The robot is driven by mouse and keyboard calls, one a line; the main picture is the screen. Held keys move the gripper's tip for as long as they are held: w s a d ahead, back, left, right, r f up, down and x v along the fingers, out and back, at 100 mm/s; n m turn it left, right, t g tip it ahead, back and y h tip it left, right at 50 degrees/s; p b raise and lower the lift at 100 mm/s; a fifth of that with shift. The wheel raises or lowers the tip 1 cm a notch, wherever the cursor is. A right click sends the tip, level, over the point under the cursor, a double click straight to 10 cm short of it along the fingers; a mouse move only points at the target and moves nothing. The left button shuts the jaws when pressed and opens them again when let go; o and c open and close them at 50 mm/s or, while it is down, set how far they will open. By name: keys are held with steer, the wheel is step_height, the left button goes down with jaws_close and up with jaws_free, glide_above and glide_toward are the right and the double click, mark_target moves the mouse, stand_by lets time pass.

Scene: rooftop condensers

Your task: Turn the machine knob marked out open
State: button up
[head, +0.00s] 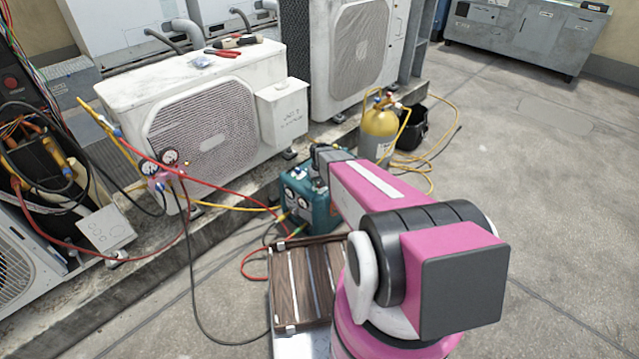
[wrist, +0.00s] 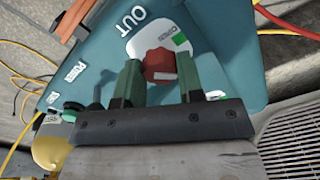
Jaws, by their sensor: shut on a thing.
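The teal machine (head: 318,208) stands on the ground beside the concrete ledge in the head view, partly hidden by my arm. In the wrist view its teal panel (wrist: 85,50) carries the word OUT above a red knob (wrist: 160,66).
Red, yellow and black hoses run from the gauges (head: 170,170) across the ledge. Open floor (head: 540,180) lies to the right.

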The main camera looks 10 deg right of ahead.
steer(key=n, duration=0.3)
steer(key=shift+n, duration=2.1)
steer(key=o, duration=0.9)
step_height(320, 180, up, 11)
steer(key=shift+f, duration=0.1)
steer(key=s+r+m, duration=0.3)
steer(key=s+r, duration=0.1)
steer(key=s, duration=0.3)
steer(key=s+r+m, duration=0.3)
steer(key=s+r, duration=0.1)
steer(key=s, duration=0.3)
steer(key=s+r+m, duration=0.2)
steer(key=s+r, duration=0.2)
steer(key=s, duration=0.3)
steer(key=shift+s+d+r+m, duration=0.1)
steer(key=shift+s+r+m, duration=0.05)
steer(key=shift+s+m, duration=0.2)
